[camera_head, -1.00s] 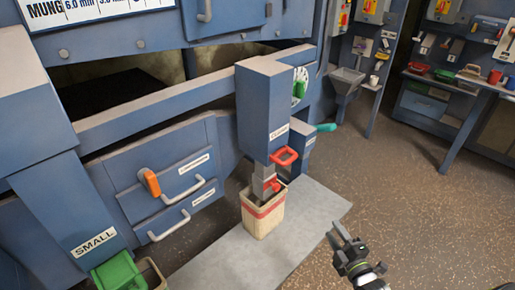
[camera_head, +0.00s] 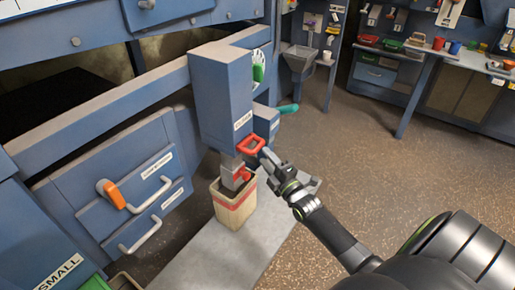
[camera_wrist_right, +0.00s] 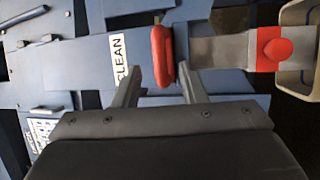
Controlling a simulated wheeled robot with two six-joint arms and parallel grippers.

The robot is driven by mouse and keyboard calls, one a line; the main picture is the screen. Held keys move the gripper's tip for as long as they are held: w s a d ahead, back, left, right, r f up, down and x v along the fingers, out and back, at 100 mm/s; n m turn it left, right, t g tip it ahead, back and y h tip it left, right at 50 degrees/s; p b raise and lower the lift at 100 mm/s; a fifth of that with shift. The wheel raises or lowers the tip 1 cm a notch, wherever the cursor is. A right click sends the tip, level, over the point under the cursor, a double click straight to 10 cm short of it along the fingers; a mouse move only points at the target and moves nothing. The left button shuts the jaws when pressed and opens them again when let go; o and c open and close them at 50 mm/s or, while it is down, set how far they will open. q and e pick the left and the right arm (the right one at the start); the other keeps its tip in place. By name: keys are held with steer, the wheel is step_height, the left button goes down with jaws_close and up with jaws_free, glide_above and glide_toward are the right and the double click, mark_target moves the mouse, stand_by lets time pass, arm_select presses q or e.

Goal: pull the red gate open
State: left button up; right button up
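The red gate handle (camera_head: 250,145) is a loop on the front of the blue chute marked CLEAN (camera_head: 222,95). In the right wrist view the red handle (camera_wrist_right: 161,58) lies between the fingertips, closer to the right one. My right gripper (camera_head: 266,156) is at the handle from the right, and its fingers (camera_wrist_right: 160,78) are spread apart. A gap shows between the left finger and the handle; contact on the right side cannot be told. My left gripper is out of view.
A grey spout with a smaller red knob (camera_head: 243,175) sits below, over a cream bin with a red band (camera_head: 234,205). A teal handle (camera_head: 288,108) sticks out behind the chute. Floor at right is open.

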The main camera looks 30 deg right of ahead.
mark_target(258, 145)
steer(key=w, duration=0.4)
steer(key=w+r+b, duration=0.1)
steer(key=shift+w, duration=0.4)
steer(key=shift+f, duration=0.1)
jaws_close()
